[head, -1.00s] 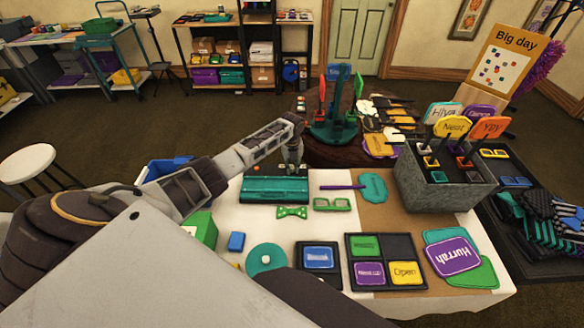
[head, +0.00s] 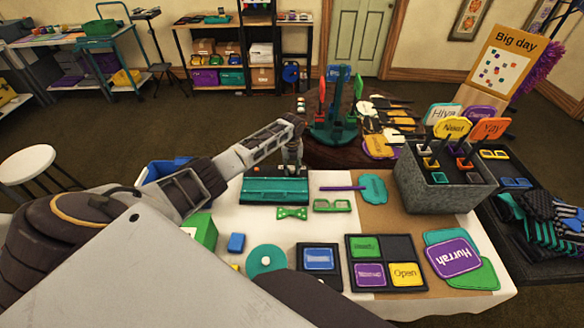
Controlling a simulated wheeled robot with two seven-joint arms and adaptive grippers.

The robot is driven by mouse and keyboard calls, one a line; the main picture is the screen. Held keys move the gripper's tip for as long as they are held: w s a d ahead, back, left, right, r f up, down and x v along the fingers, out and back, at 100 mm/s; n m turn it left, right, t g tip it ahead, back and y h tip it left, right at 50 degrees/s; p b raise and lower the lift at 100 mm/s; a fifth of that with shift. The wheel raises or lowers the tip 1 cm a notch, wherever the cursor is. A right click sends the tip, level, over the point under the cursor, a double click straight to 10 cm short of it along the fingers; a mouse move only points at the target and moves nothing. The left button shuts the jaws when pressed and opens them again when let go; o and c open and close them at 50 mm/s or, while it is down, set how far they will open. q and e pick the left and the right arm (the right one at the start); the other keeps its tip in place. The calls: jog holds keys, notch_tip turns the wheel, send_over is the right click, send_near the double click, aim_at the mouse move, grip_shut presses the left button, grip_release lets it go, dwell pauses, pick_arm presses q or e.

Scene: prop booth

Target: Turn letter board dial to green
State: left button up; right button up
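A teal box-like board (head: 277,190) lies at the back left of the white-covered table in the head view; it appears to be the letter board. Small knob-like parts show along its back edge, too small for me to tell a dial or its colour setting. My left gripper (head: 293,168) points down at the right part of that back edge. I cannot tell whether it touches a part there or whether its fingers are open or shut; it hides what is right behind it. My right gripper is not in view.
In front of the board lie a green bow tie (head: 292,213), green glasses (head: 332,205) and a teal disc (head: 266,259). A purple-handled teal sign (head: 373,188) lies to the right. A grey bin (head: 455,188) of signs stands at the table's right.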

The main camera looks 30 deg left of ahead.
aim_at(292, 169)
pick_arm(q)
jog(key=shift+r, duration=0.1)
notch_tip(292, 169, up, 12)
dwell(0.8)
jog(key=shift+s+f, duration=0.1)
jog(key=shift+f, duration=0.1)
dwell(0.5)
